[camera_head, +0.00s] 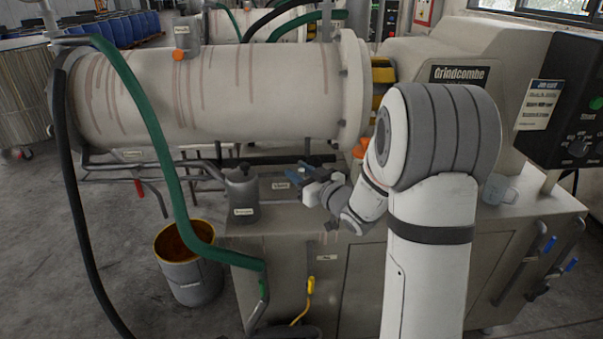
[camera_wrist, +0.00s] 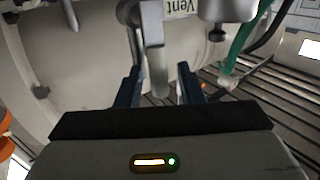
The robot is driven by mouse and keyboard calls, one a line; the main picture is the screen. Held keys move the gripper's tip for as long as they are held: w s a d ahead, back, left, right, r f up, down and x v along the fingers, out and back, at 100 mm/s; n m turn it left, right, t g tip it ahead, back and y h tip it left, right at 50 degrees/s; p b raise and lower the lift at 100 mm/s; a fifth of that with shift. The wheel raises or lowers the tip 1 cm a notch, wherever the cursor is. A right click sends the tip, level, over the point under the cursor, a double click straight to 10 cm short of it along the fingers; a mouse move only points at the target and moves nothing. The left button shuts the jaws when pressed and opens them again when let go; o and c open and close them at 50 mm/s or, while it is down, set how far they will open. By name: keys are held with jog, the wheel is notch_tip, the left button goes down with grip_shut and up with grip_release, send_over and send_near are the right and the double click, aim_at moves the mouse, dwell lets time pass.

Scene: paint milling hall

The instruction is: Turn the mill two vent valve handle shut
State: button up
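In the wrist view the valve handle, a grey lever (camera_wrist: 156,68), hangs from a metal valve body beside an upside-down white label reading Vent (camera_wrist: 181,7). My gripper (camera_wrist: 159,84) is open, with one dark blue finger on each side of the lever's lower end. Gaps show between the lever and both fingers. In the head view my gripper (camera_head: 299,175) is at the bench top below the big pale cylinder (camera_head: 215,95). A small label (camera_head: 280,185) is just left of it. The handle cannot be made out there behind my gripper.
A grey labelled can (camera_head: 241,192) stands on the bench left of my gripper. Green hose (camera_head: 150,125) and black hose (camera_head: 75,190) hang in front of the cylinder. A bucket (camera_head: 190,265) stands on the floor. A mug (camera_head: 497,188) is at right.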

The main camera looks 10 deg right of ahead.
grip_shut()
dwell(0.4)
